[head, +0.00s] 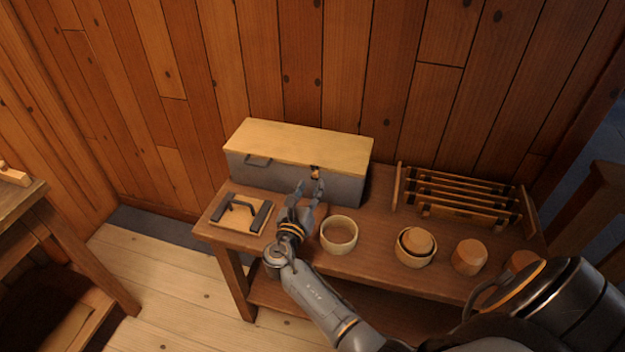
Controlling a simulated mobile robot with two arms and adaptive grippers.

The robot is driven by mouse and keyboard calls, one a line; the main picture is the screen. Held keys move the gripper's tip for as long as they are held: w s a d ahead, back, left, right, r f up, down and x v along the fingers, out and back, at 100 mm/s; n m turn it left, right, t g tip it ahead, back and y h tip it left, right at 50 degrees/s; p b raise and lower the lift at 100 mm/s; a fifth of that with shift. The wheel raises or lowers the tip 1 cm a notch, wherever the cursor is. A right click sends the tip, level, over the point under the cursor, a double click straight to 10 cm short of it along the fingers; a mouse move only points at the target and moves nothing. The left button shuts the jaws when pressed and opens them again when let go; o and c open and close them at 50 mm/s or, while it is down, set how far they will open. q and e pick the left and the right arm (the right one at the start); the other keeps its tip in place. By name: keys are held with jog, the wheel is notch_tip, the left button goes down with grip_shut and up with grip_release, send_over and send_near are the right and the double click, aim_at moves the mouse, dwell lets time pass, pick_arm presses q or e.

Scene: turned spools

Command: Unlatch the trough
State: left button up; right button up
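The trough (347,188) is a long grey box at the back left of the table, against the plank wall. Its pale wooden lid (300,144) lies flat and closed on top. A small brass-coloured latch (315,172) sits on the front at the lid's edge, right of the middle. I cannot tell whether a fingertip touches the latch. My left gripper is not in view.
On the wooden table (375,190), a board with dark bars (238,213) lies left of my gripper. A pale bowl (339,246) stands close to its right. Nested bowls (415,258), a wooden cup (469,257) and a slatted rack (460,203) are further right.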

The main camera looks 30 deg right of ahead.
aim_at(315, 176)
jog(key=shift+x, duration=1.6)
grip_shut()
